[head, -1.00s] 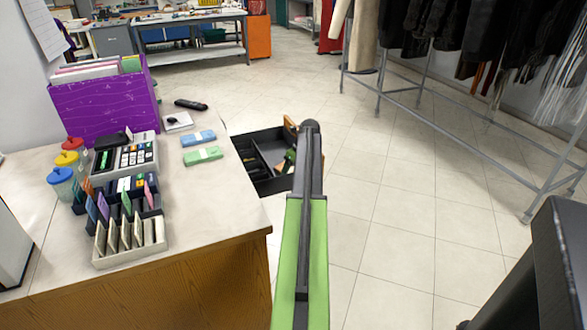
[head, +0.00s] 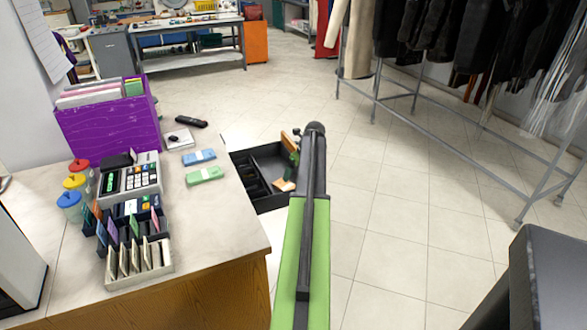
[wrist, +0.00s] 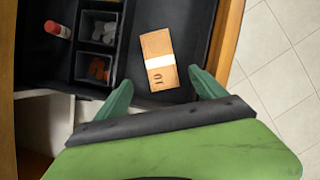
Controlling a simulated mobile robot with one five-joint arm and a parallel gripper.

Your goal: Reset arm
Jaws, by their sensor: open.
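My gripper (wrist: 158,92) is in the wrist view with its two green fingers spread apart and nothing between them. Beyond the fingertips, an orange-brown banded bundle of notes (wrist: 158,58) lies in the open black drawer (wrist: 190,20). In the head view my green arm reaches forward past the counter's right edge, and the drawer (head: 262,203) stands open beyond it. A bit of green at the drawer's right side in the head view is partly hidden by my arm.
A clothes rack (head: 440,125) stands at the right. The tiled floor between is clear.

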